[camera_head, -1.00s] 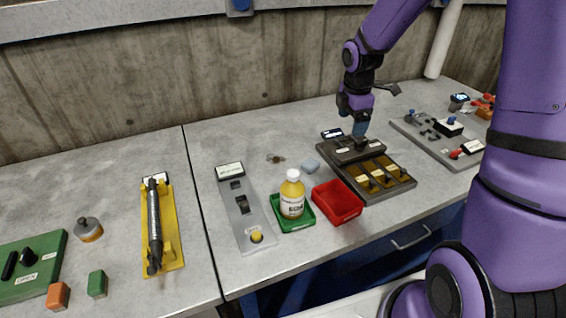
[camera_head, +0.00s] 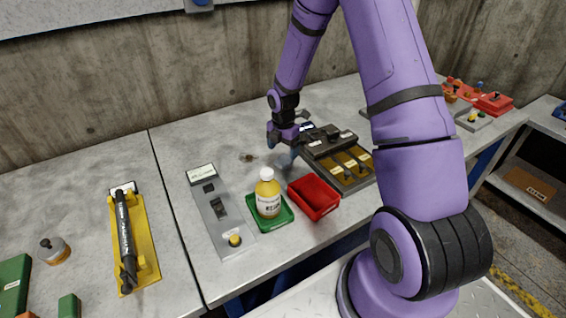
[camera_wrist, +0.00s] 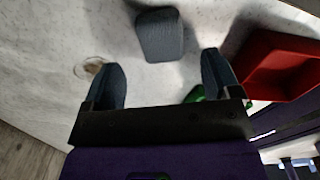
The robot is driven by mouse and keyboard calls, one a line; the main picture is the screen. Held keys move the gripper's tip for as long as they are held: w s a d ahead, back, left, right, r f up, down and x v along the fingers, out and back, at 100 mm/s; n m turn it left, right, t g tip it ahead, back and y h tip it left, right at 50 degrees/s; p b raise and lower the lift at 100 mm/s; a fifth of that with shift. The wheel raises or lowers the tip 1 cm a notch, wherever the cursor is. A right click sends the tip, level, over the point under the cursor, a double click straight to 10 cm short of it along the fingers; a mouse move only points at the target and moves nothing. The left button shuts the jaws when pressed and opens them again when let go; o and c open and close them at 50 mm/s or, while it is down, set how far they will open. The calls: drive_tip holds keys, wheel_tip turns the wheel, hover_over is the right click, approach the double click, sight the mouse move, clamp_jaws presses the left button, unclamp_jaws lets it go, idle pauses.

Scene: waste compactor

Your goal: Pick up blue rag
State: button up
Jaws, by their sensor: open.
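The blue rag (camera_wrist: 163,35) is a small grey-blue folded block lying on the pale worktop, at the top centre of the wrist view. My gripper (camera_wrist: 164,66) is open and empty; its two grey fingers point toward the rag, which shows just beyond and between the fingertips. I cannot tell the exact height of the fingers over the worktop.
A red bin (camera_head: 314,196) stands close to my gripper, beside a green tray (camera_head: 286,216) holding a yellow bottle (camera_head: 267,194). A dark box with yellow compartments (camera_head: 349,167) is to the right. A small ring-like item (camera_head: 247,157) lies left of my gripper.

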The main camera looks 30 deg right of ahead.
sight(284, 159)
drive_tip(key=shift+d+f, duration=0.15)
drive_tip(key=shift+f, duration=2.5)
drive_tip(key=shift+c, duration=0.2)
drive_tip(key=c, duration=1)
drive_tip(key=shift+c, duration=0.2)
wheel_tip(284, 159, up, 10)
drive_tip(key=shift+r, duration=0.1)
